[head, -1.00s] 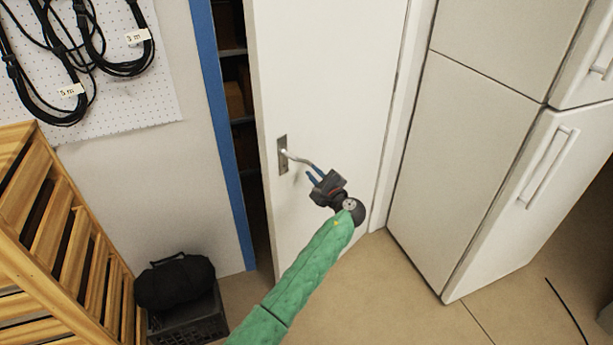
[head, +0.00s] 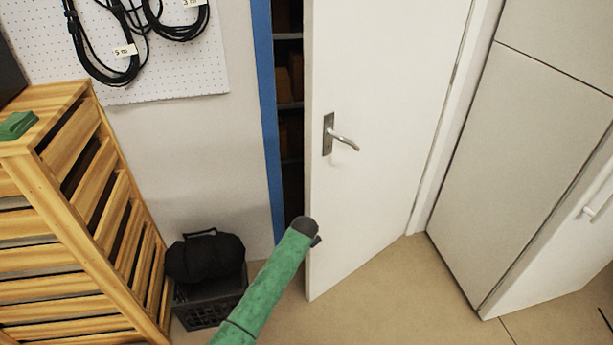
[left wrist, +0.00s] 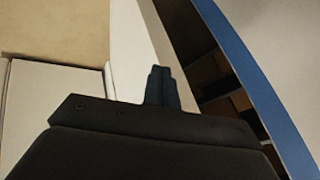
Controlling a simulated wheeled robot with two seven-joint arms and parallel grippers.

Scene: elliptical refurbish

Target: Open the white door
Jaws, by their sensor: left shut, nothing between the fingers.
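The white door (head: 385,110) stands ajar, with a dark gap between its left edge and the blue frame (head: 266,110). Its metal lever handle (head: 342,140) is free, with nothing touching it. My left arm reaches up to the lower part of the gap, by the door's free edge; its gripper is mostly hidden behind the wrist in the head view. In the left wrist view my left gripper (left wrist: 161,72) is shut and empty, pointing at the gap between the door edge (left wrist: 130,50) and the shelves. I cannot tell whether it touches the door. My right gripper is out of view.
Dark shelves (head: 289,75) show behind the door. A slatted wooden unit (head: 85,200) and a black bag (head: 205,257) on a dark crate (head: 210,302) stand at left. A white cabinet (head: 525,150) stands at right. The floor before the door is clear.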

